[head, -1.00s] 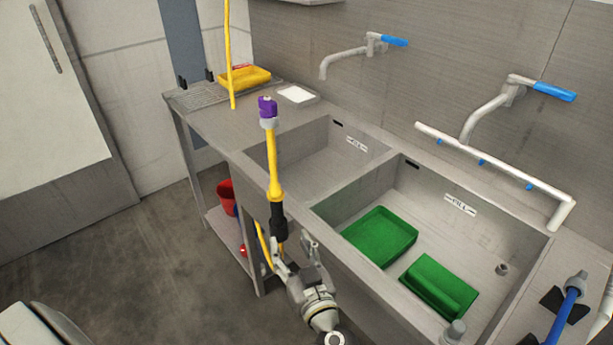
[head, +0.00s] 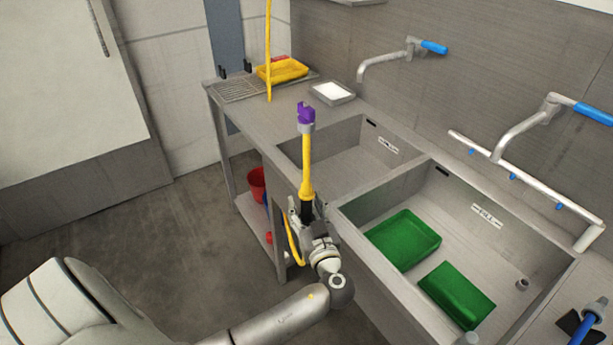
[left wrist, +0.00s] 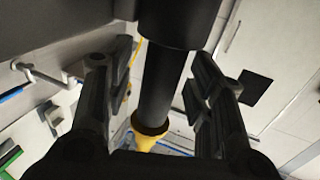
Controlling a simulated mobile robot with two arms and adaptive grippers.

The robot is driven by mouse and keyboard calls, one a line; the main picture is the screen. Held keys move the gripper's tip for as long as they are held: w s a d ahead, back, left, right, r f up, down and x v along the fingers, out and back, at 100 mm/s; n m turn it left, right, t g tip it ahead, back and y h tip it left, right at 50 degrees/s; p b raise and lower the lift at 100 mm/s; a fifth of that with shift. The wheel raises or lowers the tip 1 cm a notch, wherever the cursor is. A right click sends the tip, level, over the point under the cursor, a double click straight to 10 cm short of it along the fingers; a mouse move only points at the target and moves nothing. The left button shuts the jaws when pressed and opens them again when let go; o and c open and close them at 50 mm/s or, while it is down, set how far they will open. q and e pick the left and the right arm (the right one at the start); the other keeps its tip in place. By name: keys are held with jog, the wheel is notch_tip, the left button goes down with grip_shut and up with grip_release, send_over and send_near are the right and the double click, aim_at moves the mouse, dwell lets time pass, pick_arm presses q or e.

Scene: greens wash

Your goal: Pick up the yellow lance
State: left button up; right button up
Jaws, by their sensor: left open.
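The yellow lance (head: 307,165) stands upright at the front edge of the sink bench, with a purple nozzle on top and a black grip below. A yellow hose (head: 292,240) hangs beneath it. My left gripper (head: 305,212) is at the black grip, which it partly hides in the head view. In the left wrist view the black grip (left wrist: 160,85) runs between the two open fingers of my left gripper (left wrist: 165,110), with gaps on both sides. The lance's yellow part (left wrist: 150,138) shows beyond it. My right gripper is not in view.
Two sink basins lie right of the lance; the nearer holds two green trays (head: 403,240) (head: 457,293). A yellow tray (head: 282,70) and a white tray (head: 332,92) are on the bench. A blue lance (head: 590,322) is at the lower right. A red bucket (head: 257,184) stands on the lower shelf.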

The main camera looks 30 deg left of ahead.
pick_arm(q)
jog(key=shift+w, duration=0.1)
jog(key=c, duration=0.7)
jog(key=shift+c, duration=0.5)
jog(key=shift+r, duration=0.15)
